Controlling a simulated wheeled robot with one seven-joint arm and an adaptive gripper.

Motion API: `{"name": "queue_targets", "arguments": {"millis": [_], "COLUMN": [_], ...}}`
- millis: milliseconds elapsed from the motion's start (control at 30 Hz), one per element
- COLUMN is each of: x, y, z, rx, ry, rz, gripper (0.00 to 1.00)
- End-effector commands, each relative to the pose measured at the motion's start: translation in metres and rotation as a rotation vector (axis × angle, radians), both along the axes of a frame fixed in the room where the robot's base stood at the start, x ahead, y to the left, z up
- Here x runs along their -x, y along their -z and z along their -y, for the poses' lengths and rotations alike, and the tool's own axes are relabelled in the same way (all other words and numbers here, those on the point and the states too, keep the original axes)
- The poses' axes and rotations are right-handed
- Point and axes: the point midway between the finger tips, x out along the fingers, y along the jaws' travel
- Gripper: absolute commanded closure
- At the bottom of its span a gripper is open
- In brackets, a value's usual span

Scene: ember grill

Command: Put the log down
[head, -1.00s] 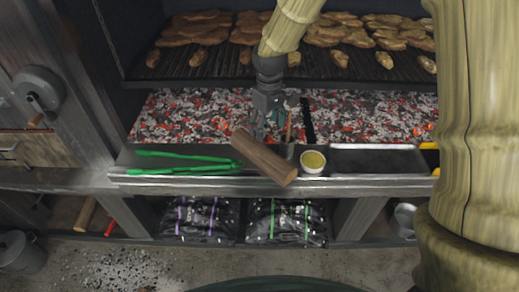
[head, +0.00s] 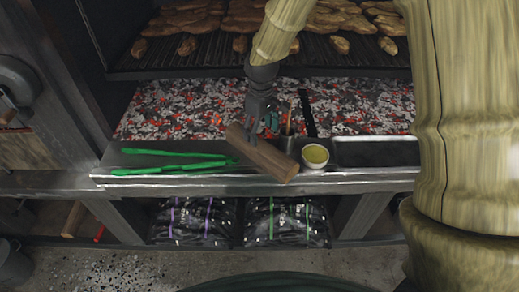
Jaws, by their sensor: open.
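The brown log (head: 264,154) lies slanted on the metal ledge (head: 130,181) in front of the coals, its near end by the ledge's front edge. My gripper (head: 262,130) is just behind and above the log, fingers pointing down at its upper side. It is open. I cannot tell whether a finger still touches the log, and the fingertips are partly hidden by it.
Green tongs (head: 180,166) lie on the ledge left of the log. A small bowl of yellow sauce (head: 315,157) and a metal cup (head: 288,140) stand close on its right, with a dark tray (head: 375,152) beyond. Glowing coals (head: 185,110) lie behind.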

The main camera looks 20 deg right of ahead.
Motion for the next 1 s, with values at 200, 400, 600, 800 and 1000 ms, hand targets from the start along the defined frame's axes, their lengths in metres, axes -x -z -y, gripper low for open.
{"name": "queue_targets", "arguments": {"millis": [200, 400, 600, 800, 1000], "x": [0.000, -0.001, 0.001, 0.001, 0.001], "y": [0.021, 0.029, 0.044, 0.066, 0.077], "z": [-0.001, -0.003, -0.004, -0.005, -0.005], "rx": [0.000, 0.000, 0.001, 0.000, 0.001], "ry": [-0.001, -0.004, -0.005, -0.003, -0.003], "rz": [0.000, -0.001, -0.003, -0.001, 0.000], "gripper": [0.25, 0.25, 0.25, 0.25, 0.25]}}
